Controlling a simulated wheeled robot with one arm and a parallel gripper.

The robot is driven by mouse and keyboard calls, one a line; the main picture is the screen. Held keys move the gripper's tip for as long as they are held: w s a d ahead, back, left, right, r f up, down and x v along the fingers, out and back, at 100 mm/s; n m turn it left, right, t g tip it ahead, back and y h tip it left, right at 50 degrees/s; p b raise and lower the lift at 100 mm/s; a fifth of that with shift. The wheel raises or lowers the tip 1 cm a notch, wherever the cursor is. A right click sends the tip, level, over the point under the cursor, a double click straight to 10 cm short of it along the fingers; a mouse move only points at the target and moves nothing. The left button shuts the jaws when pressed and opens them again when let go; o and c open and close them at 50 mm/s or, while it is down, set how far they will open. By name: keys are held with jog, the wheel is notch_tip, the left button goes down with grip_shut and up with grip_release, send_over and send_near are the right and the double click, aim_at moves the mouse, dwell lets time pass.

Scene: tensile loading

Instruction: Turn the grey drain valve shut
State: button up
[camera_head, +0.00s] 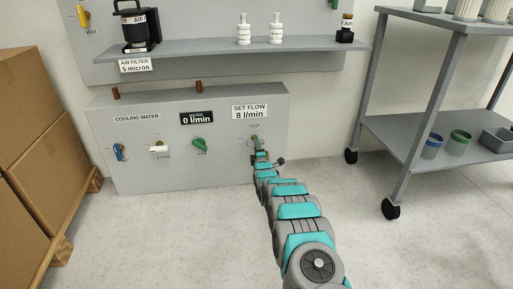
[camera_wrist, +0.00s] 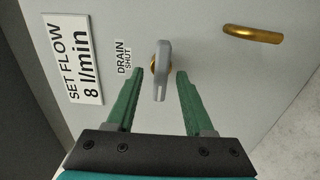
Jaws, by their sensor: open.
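The grey drain valve (camera_wrist: 163,75) is a small lever on a brass stem on the panel, beside the DRAIN SHUT label (camera_wrist: 124,58). In the wrist view its lever runs up and down the picture, its long end toward my gripper. My gripper (camera_wrist: 160,73) is open, with one green finger on each side of the lever. Gaps show between both fingers and the lever. In the head view my gripper (camera_head: 258,147) is at the panel's right part, below the SET FLOW label, and the valve is small and mostly hidden there.
A brass spout (camera_wrist: 252,34) sticks out near the valve. The panel (camera_head: 180,170) also carries a blue handle (camera_head: 119,153), a white handle (camera_head: 159,149) and a green knob (camera_head: 199,144). A shelf (camera_head: 200,48) hangs above. A cart (camera_head: 400,130) stands right, boxes (camera_head: 35,130) left.

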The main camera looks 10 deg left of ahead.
jog(key=shift+w+a+f, duration=0.1)
jog(key=shift+w, duration=0.15)
jog(key=shift+c, duration=0.3)
grip_shut()
